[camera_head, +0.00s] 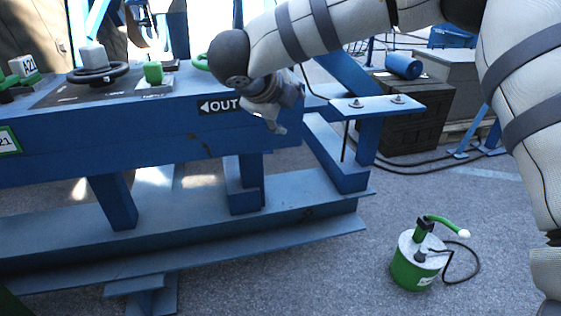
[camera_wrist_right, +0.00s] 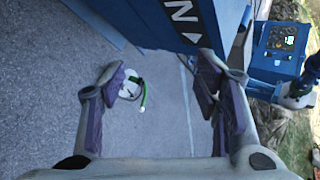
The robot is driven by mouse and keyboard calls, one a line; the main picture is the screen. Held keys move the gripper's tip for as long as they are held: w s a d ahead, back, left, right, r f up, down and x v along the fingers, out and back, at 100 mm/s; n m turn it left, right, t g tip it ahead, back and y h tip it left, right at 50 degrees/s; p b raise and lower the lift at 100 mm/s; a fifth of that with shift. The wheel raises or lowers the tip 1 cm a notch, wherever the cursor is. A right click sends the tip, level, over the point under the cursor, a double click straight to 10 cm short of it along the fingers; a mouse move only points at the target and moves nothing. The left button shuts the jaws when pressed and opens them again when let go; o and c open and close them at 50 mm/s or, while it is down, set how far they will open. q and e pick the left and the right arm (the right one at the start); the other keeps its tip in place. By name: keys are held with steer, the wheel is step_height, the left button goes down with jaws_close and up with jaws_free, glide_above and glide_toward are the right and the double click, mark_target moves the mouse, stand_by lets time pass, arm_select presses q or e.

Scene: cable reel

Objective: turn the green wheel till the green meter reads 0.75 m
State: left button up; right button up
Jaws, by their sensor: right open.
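My right gripper (camera_head: 274,113) is at the right end of the blue bench (camera_head: 120,125), in front of its side by the white OUT arrow sign (camera_head: 218,105). In the right wrist view my right gripper (camera_wrist_right: 162,92) is open, with nothing between its fingers. A green curved rim (camera_head: 200,62), perhaps part of the green wheel, shows just left of my right wrist; the rest is hidden behind it. No meter reading is legible. My left gripper is not in view.
A black handwheel (camera_head: 97,75) and a green block (camera_head: 153,72) are on the bench top. A green canister (camera_head: 413,266) with a hose stands on the open floor at right. A blue bracket (camera_head: 375,106) juts out right of my gripper. Dark crates (camera_head: 410,110) stand behind.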

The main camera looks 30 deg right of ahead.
step_height(320, 180, down, 11)
steer(key=a+n+t, duration=0.2)
steer(key=n, duration=0.5)
steer(key=shift+s+y, duration=0.3)
steer(key=shift+y, duration=0.1)
steer(key=shift+a+f, duration=0.1)
